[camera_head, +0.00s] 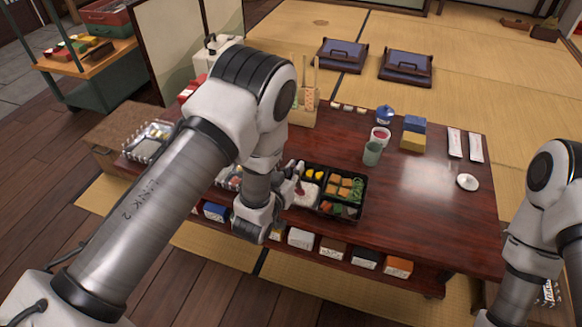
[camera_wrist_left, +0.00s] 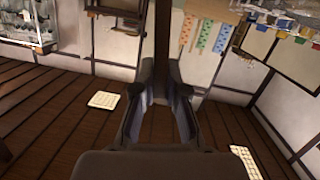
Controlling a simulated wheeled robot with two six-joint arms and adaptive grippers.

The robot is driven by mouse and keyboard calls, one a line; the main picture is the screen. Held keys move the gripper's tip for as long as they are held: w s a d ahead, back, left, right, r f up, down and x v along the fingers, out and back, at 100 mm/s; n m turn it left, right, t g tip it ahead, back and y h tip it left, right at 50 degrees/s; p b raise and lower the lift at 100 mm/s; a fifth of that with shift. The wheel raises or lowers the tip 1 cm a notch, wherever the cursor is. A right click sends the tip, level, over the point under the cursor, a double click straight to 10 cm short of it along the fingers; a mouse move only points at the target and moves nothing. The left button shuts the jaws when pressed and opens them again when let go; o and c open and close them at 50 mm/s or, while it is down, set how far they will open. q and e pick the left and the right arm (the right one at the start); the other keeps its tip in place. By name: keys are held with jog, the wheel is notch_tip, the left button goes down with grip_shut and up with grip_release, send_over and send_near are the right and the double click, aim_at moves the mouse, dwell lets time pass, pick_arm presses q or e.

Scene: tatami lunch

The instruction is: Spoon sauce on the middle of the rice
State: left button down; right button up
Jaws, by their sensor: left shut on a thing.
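The black lunch box (camera_head: 336,217) stands near the front edge of the table. White rice (camera_head: 306,194) shows in its left part, partly hidden by my left arm. Other compartments hold yellow, orange and green food. My left gripper (camera_head: 289,190) is beside the box's left side, over the rice, mostly behind my wrist. My right gripper is out of view.
A green cup (camera_head: 372,153), a blue lidded pot (camera_head: 384,115) and blue and yellow blocks (camera_head: 413,133) stand behind the box. A wire basket (camera_head: 148,139) is at the table's left end. Small boxes (camera_head: 333,249) line the shelf below. The table's right part is mostly clear.

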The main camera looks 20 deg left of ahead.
pick_arm(q)
jog(key=shift+d, duration=0.7)
jog(key=shift+d, duration=0.1)
jog(key=shift+d+p, duration=0.7)
jog(key=shift+d, duration=0.3)
jog(key=shift+w, duration=0.15)
jog(key=shift+w+p, duration=0.1)
jog(key=shift+p, duration=0.2)
jog(key=shift+w, duration=0.1)
jog(key=shift+a, duration=1.1)
jog(key=shift+a, duration=0.1)
